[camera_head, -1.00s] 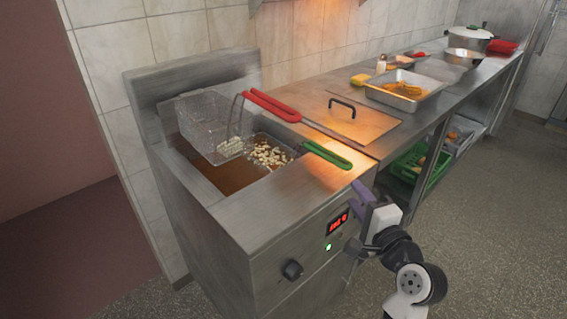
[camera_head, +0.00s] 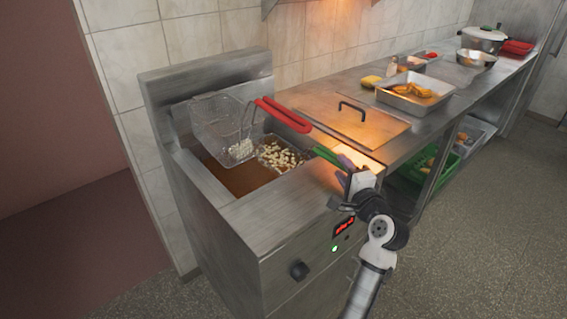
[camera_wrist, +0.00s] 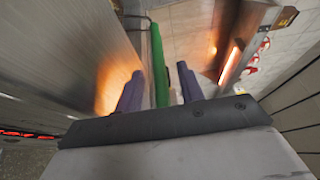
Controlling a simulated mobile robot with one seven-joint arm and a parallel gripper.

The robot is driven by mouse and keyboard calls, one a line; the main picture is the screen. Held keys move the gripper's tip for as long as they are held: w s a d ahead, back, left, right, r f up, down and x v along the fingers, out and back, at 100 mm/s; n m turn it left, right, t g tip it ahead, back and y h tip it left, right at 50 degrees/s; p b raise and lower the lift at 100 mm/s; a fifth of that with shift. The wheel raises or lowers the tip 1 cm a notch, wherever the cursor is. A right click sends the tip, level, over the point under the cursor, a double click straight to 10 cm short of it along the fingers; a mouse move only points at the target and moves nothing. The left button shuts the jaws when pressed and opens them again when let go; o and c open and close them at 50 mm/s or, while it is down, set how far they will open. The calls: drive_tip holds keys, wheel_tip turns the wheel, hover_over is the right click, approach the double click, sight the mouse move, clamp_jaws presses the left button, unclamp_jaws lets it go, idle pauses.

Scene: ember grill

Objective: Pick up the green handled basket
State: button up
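The green handle (camera_head: 327,154) belongs to the basket (camera_head: 280,153) sitting low in the fryer, with pale pieces of food in it. The handle reaches over the fryer's right front edge. My gripper (camera_head: 349,168) is at the handle's outer end and hides part of it. In the wrist view, the green handle (camera_wrist: 158,68) lies between the two purple fingers of my gripper (camera_wrist: 160,88). The fingers are spread, with a gap at the left finger. The right finger is close to one bar of the handle; contact cannot be told.
A second basket (camera_head: 222,128) with a red handle (camera_head: 284,114) is raised at the fryer's back left. A metal lid (camera_head: 350,122) with a black handle lies on the counter right of the fryer. A tray of food (camera_head: 414,101) stands further right. Open floor lies in front.

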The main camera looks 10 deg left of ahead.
drive_tip(key=shift+w+a, duration=0.15)
drive_tip(key=shift+w, duration=0.2)
drive_tip(key=shift+c, duration=0.5)
clamp_jaws()
drive_tip(key=shift+r, duration=0.2)
